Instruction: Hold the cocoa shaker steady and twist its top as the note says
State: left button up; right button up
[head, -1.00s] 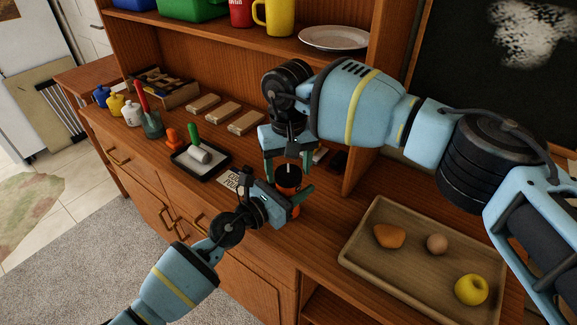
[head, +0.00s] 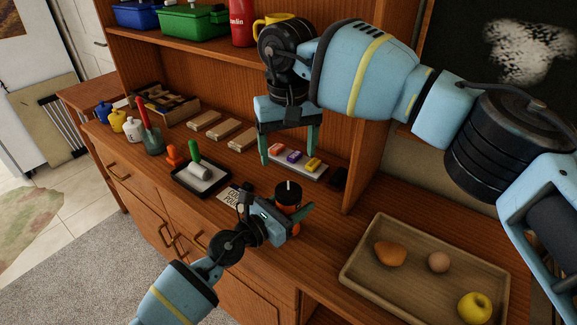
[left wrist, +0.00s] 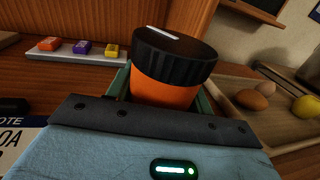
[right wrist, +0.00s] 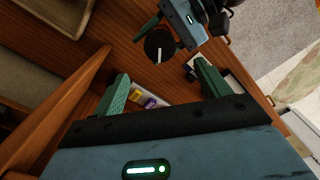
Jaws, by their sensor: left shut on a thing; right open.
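The cocoa shaker has an orange body (left wrist: 163,93) and a black ridged top (head: 288,193) with a white line across it. It stands upright on the counter. My left gripper (head: 284,212) is shut around its orange body, low and from the side. My right gripper (head: 288,152) is open and empty above the top, fingers pointing down and apart from it. The right wrist view shows the black top (right wrist: 158,44) beyond the open fingers. The note (head: 229,196) lies on the counter left of the shaker, partly covered by my left gripper; its full text is not readable.
A wooden tray (head: 423,297) with rounded foods stands right. A pale tray (head: 314,172) with small coloured blocks lies behind the shaker, beside a cabinet upright (head: 365,165). A black tray (head: 183,180) with a roller lies left. A shelf with containers is above.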

notch_tip(320, 180, up, 2)
jog(key=shift+r, duration=0.1)
dwell(0.4)
pick_arm(q)
jog(key=o, duration=1.1)
jog(key=shift+o, duration=0.2)
jog(key=shift+a, duration=0.1)
jog(key=v, duration=1.2)
jog(key=shift+s, duration=0.1)
